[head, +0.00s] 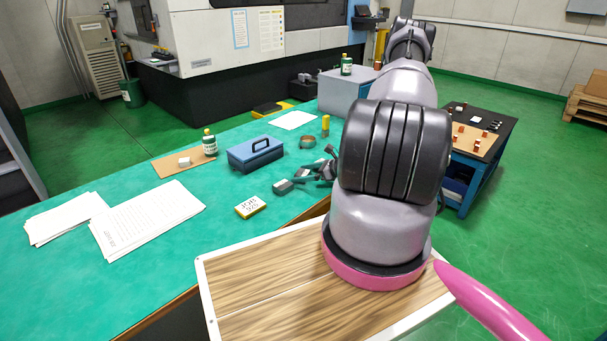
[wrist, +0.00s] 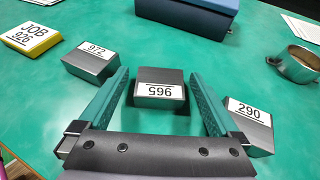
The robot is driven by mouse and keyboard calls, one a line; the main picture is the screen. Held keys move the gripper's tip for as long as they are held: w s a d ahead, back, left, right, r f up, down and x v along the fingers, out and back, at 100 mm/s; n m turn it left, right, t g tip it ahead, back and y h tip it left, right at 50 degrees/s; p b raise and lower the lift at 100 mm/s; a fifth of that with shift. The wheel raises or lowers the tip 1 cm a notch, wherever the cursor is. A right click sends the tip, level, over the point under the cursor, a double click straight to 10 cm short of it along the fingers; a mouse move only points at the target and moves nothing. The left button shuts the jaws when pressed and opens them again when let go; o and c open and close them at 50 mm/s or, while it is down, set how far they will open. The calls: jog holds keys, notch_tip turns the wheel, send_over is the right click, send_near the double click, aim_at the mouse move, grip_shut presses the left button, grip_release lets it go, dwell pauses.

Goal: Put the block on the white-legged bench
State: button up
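In the wrist view, a grey metal block (wrist: 160,90) with an upside-down number label lies between my gripper's (wrist: 159,76) two teal fingers. The fingers are spread, with gaps beside the block. A grey block labelled 972 (wrist: 90,62) lies left of the left finger. A block labelled 290 (wrist: 250,122) lies to the right, partly behind the right finger. In the head view, my gripper (head: 318,176) is low over the green-topped bench (head: 130,260), partly hidden by my arm. The 972 block (head: 283,187) shows beside it. I cannot make out white legs on any bench.
A yellow-edged JOB 926 sign (head: 251,208), a blue toolbox (head: 256,154), a metal cup (wrist: 296,64), a bottle (head: 209,144) and papers (head: 150,218) share the green top. A blue-legged bench (head: 463,187) with small parts stands right, across open floor.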

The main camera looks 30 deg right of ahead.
jog(key=shift+s+d+r, duration=0.1)
jog(key=shift+d+r, duration=0.05)
jog(key=shift+r, duration=0.1)
jog(key=v, duration=1.1)
jog(key=shift+s+d+r, duration=0.1)
jog(key=shift+s+d, duration=0.05)
jog(key=shift+s, duration=0.1)
jog(key=shift+w+r, duration=0.15)
jog(key=shift+r, duration=0.2)
jog(key=s+a+r+n+g+h, duration=0.1)
jog(key=a+r+n+g, duration=0.45)
jog(key=r, duration=0.85)
jog(key=s+a+r+n+g, duration=0.1)
jog(key=a+r+n+g, duration=0.1)
jog(key=a+r+n, duration=0.95)
jog(key=s+a+r+n+t+h, duration=0.2)
jog(key=s+a+r+n+h, duration=0.1)
jog(key=s+r, duration=0.5)
jog(key=s+a+r+n+t+h, duration=0.2)
jog(key=s+r+n+h, duration=0.1)
jog(key=s+r, duration=0.6)
notch_tip(320, 180, up, 4)
jog(key=shift+a+t, duration=0.35)
jog(key=shift+a, duration=0.05)
